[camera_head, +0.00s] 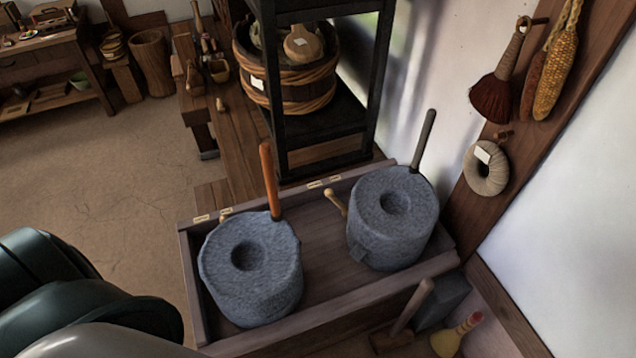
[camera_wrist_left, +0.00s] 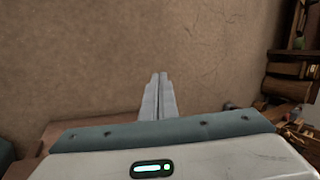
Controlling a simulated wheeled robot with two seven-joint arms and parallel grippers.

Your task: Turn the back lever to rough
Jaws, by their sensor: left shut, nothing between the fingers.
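Two grey stone querns stand in a long wooden trough (camera_head: 322,262): a nearer one (camera_head: 252,290) with an orange-brown upright handle (camera_head: 268,180), and a farther one (camera_head: 385,245) with a dark upright handle (camera_head: 424,140). A small pale wooden lever (camera_head: 336,203) sticks out at the left of the farther quern, tilted up and left. Another lever tip (camera_head: 223,217) shows behind the nearer quern, mostly hidden. Small pale labels (camera_head: 315,184) line the trough's rim; their writing is too small to read. My left gripper (camera_wrist_left: 158,85) is shut and empty, away from the levers. My right gripper is out of view.
A black shelf rack (camera_head: 322,130) with a wooden tub (camera_head: 300,85) stands behind the trough. A wall post (camera_head: 535,120) at right holds a brush (camera_head: 497,90), corn and a ring. Floor at left is clear.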

